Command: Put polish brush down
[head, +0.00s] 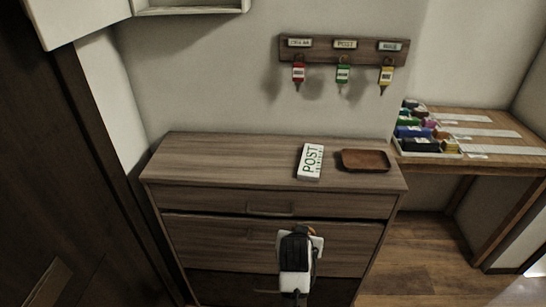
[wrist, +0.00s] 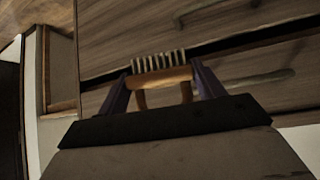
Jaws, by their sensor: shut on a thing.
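My gripper (head: 301,234) is in front of the drawer fronts of a wooden cabinet, below its top in the picture. In the wrist view its two dark fingers (wrist: 163,84) are shut on the polish brush (wrist: 160,77). The brush has an orange-brown wooden body and a row of pale bristles that point away from my wrist. In the head view only a small orange bit of the brush (head: 312,231) shows beside the gripper; my gripper hides the rest. The brush is held off any surface, with the drawer fronts behind it.
The cabinet top (head: 220,157) is bare on its left half. A white POST box (head: 310,162) and a brown tray (head: 365,160) are on its right half. A key rack (head: 343,50) hangs above. A side table (head: 490,152) at right bears a filled tray (head: 430,153).

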